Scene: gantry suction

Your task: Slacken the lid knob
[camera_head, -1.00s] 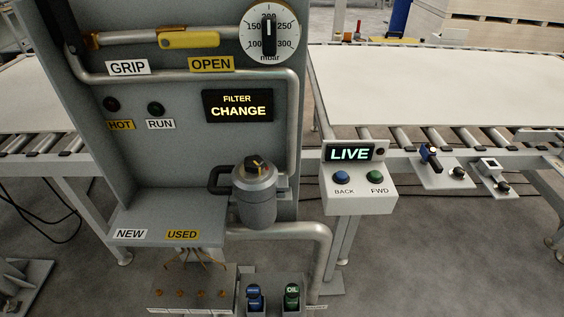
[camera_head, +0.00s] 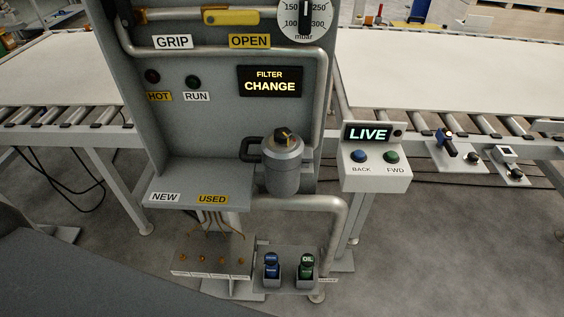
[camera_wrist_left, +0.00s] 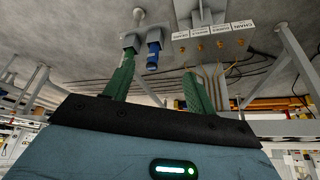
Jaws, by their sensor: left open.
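The lid knob (camera_head: 285,134) is dark with a yellow mark and sits on top of the grey filter canister (camera_head: 282,172). The canister stands upright on the panel's pipework, with a dark handle loop at its left. Nothing touches the knob. My left gripper (camera_wrist_left: 160,68) shows only in the left wrist view, with two green fingers spread apart and nothing between them. The knob does not show in that view, and neither gripper shows in the head view.
A display (camera_head: 269,81) reads FILTER CHANGE. Below the canister, a blue bottle (camera_head: 271,267) and a green bottle (camera_head: 306,267) stand in holders beside a labelled hook rack (camera_head: 212,258). The LIVE control box (camera_head: 375,170) is right of the canister. Pipes surround the canister.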

